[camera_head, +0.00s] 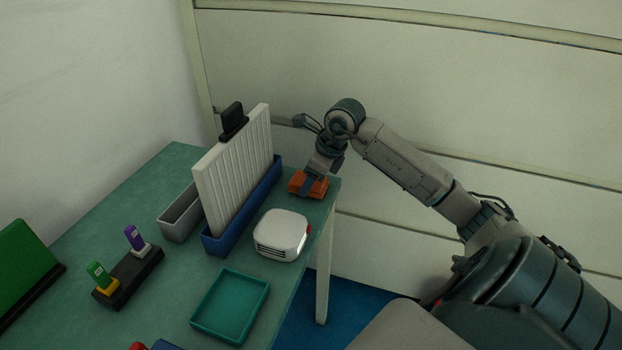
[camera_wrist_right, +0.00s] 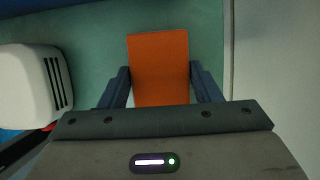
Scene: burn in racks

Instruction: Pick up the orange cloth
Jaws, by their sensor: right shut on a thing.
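The orange cloth (camera_head: 317,188) is a small folded block at the far right corner of the green table (camera_head: 112,212). My right gripper (camera_head: 306,186) is over it, with its fingers down at the cloth. In the right wrist view the orange cloth (camera_wrist_right: 158,68) lies between the two dark fingers of my right gripper (camera_wrist_right: 161,86), which is shut on it. The cloth is at or very near the table top; I cannot tell whether it is lifted. My left gripper is not in view.
A white rounded device (camera_head: 281,236) stands close by the cloth, also in the wrist view (camera_wrist_right: 30,88). A blue tray (camera_head: 222,242) holds a tall white ribbed panel (camera_head: 236,165). A teal tray (camera_head: 230,306) lies nearer. The table's right edge is close.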

